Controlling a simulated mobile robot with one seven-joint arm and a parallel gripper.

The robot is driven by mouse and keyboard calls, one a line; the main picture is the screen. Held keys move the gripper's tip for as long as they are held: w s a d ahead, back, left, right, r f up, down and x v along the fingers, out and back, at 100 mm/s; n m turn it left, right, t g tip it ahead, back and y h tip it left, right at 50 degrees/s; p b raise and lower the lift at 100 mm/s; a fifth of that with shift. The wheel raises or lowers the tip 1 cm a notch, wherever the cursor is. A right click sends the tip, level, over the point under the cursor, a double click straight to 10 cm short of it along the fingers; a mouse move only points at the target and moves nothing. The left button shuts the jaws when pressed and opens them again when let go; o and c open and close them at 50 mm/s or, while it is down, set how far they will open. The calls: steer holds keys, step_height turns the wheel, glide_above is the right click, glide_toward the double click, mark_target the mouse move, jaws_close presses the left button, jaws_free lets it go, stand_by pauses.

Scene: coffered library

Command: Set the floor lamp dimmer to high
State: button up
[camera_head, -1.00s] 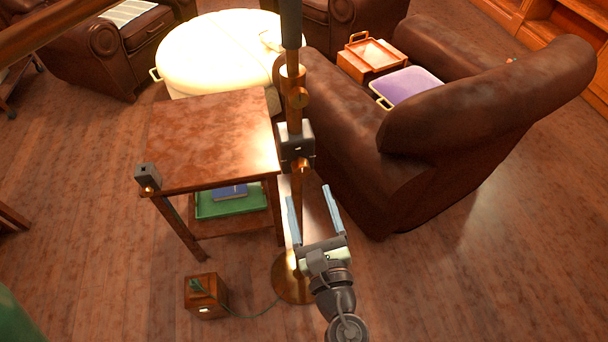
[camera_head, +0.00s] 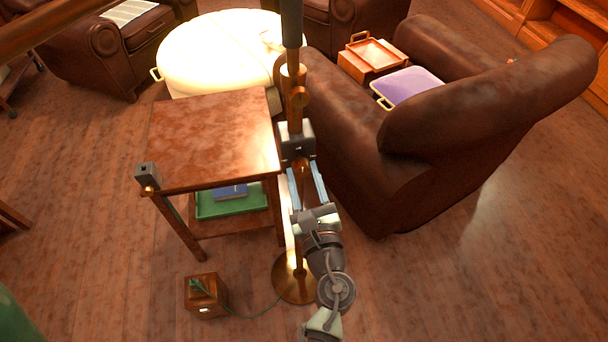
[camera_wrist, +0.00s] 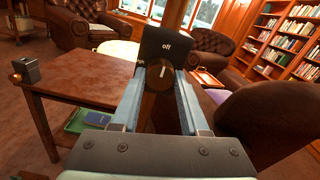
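The floor lamp has a brass pole (camera_head: 296,108) and a round brass base (camera_head: 286,285). A dark dimmer box (camera_head: 297,137) is fixed on the pole. In the wrist view the dimmer panel (camera_wrist: 167,44) carries the word "off" above a round dark knob (camera_wrist: 160,80). The knob's pale mark points up, toward "off". Another label at the panel's left is mostly hidden by a finger. My gripper (camera_head: 304,168) is open, just below and in front of the box. In the wrist view, its pale blue fingers (camera_wrist: 159,84) stand either side of the knob; contact cannot be told.
A wooden side table (camera_head: 215,130) stands close on the left, with a green tray (camera_head: 245,207) on its lower shelf. A leather armchair (camera_head: 440,140) stands close on the right. A small wooden box (camera_head: 206,296) with a cord sits on the floor. The front-right floor is clear.

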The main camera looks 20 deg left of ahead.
jaws_close()
